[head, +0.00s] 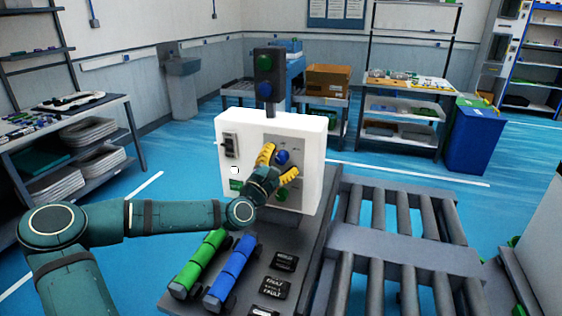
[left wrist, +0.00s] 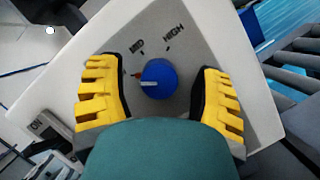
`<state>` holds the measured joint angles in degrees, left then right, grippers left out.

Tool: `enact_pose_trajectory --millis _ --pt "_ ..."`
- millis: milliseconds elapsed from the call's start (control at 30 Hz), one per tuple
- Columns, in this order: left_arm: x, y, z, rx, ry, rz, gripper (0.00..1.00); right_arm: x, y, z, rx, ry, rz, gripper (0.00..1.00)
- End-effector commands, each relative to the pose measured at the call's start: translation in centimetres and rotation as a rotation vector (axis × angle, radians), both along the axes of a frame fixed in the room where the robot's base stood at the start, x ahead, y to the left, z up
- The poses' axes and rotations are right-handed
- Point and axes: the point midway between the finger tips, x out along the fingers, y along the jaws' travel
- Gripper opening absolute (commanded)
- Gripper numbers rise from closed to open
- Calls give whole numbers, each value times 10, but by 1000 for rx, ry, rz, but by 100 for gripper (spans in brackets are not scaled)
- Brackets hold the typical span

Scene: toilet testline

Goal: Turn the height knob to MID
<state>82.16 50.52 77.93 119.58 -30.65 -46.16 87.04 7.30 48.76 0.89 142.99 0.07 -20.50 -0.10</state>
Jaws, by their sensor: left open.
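The blue height knob (head: 282,157) sits on the grey panel of a white control box (head: 232,130). In the left wrist view the knob (left wrist: 159,79) has a white pointer mark aimed left in the picture. The printed words MID (left wrist: 137,47) and HIGH (left wrist: 173,34) stand above it, and a small orange-red mark lies by its left edge. No LOW label shows. My left gripper (head: 276,163) is open in front of the panel. In the left wrist view its yellow fingers (left wrist: 160,92) stand either side of the knob, with gaps on both sides. My right gripper is not seen.
A black switch (head: 229,146) is on the box's left. A green button (head: 281,195) shows below the knob. Green and blue cylinders (head: 232,268) lie on the bench before the box. A roller conveyor (head: 400,255) runs at the right.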

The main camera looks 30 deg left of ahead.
Motion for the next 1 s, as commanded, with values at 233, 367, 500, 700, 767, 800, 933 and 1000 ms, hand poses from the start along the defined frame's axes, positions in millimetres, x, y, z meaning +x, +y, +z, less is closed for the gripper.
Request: enact_pose_trajectory --millis 233,367,500,700,767,800,933,1000 --pt "3 0 1 0 1 1 66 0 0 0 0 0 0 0" --pt "3 0 1 1 1 1 53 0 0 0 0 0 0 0" --pt "3 0 1 0 -1 1 4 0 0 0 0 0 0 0" --pt "3 0 1 1 -1 1 0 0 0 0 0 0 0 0" --pt "3 0 1 1 -1 2 0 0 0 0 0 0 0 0" --pt "3 1 2 3 -1 1 0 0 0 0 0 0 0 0" --pt "3 1 2 19 2 2 0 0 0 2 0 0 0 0" --pt "3 1 3 40 7 3 0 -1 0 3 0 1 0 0"
